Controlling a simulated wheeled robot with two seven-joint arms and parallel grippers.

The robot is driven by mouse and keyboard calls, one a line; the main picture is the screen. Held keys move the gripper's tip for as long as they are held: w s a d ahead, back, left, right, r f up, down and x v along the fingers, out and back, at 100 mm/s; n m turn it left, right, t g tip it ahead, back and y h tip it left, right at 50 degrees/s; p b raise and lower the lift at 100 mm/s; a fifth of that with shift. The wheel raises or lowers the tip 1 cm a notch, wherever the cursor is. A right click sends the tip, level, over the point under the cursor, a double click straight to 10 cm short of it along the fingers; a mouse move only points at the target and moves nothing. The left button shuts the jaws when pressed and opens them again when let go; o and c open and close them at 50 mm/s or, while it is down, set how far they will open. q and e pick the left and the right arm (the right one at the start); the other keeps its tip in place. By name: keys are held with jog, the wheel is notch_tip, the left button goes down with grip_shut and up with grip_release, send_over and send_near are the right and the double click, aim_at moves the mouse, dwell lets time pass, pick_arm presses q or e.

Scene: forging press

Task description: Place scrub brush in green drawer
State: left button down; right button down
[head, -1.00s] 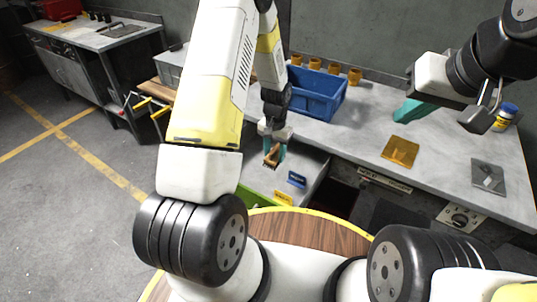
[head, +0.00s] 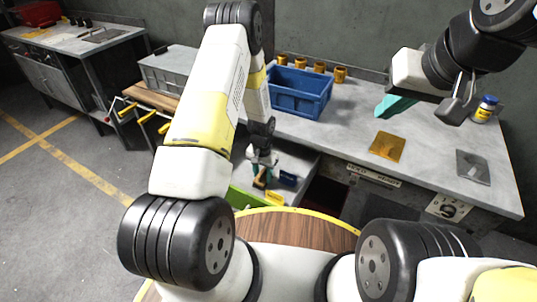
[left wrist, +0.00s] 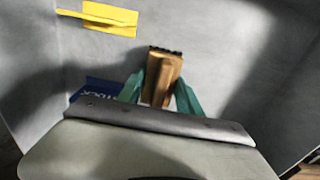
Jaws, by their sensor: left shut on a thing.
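The scrub brush (left wrist: 163,72) has a wooden body and dark bristles at its far end. My left gripper (left wrist: 160,90) is shut on it, with a teal finger on each side. In the head view the gripper (head: 261,172) and brush (head: 260,180) are low over the green drawer (head: 244,201), which is pulled out. The wrist view shows the brush over the drawer's grey interior; I cannot tell whether it touches the bottom. My right gripper (head: 396,104) hangs over the bench at right; its finger spacing is unclear.
On the grey bench (head: 330,135) stand a blue bin (head: 300,95), several brass cups, a brass plate (head: 387,146), a grey plate (head: 472,167) and a blue-lidded jar (head: 486,108).

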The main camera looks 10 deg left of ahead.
pick_arm(q)
jog(key=shift+f, duration=0.15)
jog(key=c, duration=0.8)
grip_release()
